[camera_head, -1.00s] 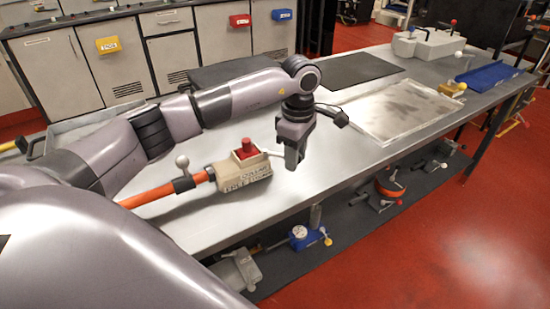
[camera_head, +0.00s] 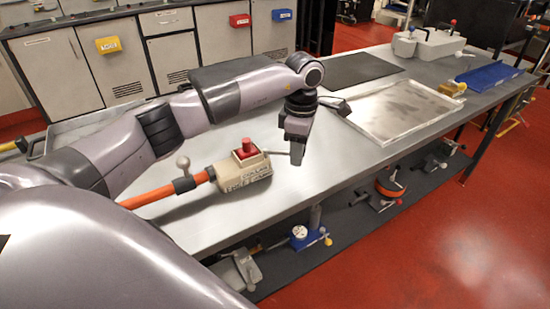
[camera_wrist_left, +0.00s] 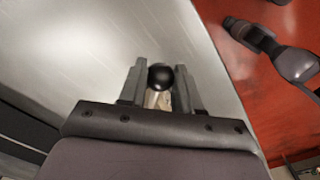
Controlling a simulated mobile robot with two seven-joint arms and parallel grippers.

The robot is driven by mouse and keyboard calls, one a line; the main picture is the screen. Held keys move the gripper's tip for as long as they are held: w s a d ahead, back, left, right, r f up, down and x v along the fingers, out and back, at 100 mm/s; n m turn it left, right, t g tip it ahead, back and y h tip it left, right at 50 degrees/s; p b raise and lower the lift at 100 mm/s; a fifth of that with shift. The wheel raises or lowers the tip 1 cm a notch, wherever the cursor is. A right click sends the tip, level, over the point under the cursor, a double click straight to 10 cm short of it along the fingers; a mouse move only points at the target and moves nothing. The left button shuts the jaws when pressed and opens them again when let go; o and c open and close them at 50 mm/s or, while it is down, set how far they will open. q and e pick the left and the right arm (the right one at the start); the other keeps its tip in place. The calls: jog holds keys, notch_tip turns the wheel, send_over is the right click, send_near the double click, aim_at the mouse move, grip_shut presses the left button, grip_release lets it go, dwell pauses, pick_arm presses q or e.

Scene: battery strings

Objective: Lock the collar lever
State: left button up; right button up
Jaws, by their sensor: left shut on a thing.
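In the left wrist view, the lever's black ball end (camera_wrist_left: 160,76) sits between the two fingers of my left gripper (camera_wrist_left: 160,82), which is shut on the lever.
The steel bench (camera_head: 330,165) is clear in front and right of my left gripper. A framed metal tray (camera_head: 403,108) and a black mat (camera_head: 350,69) lie farther back. A lower shelf under the bench edge holds clamps and a blue gauge device (camera_head: 303,238).

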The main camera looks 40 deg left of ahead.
pick_arm(q)
jog(key=shift+w+n, duration=0.3)
jog(key=shift+n, duration=0.1)
jog(key=shift+a, duration=0.1)
jog(key=shift+w+a+n, duration=0.2)
jog(key=shift+w+n, duration=0.2)
jog(key=shift+n, duration=0.25)
jog(key=shift+w+a+n, duration=0.2)
jog(key=shift+w+n, duration=0.2)
jog(key=shift+n, duration=0.25)
jog(key=shift+w+a, duration=0.1)
jog(key=shift+w, duration=0.05)
jog(key=shift+w+a+n, duration=0.25)
jog(key=shift+n, duration=0.35)
jog(key=shift+w+a+n, duration=0.25)
jog(key=shift+n, duration=0.35)
jog(key=shift+w+a+n, duration=0.3)
jog(key=shift+a+n, duration=0.1)
jog(key=shift+n, duration=0.3)
jog(key=o, duration=1)
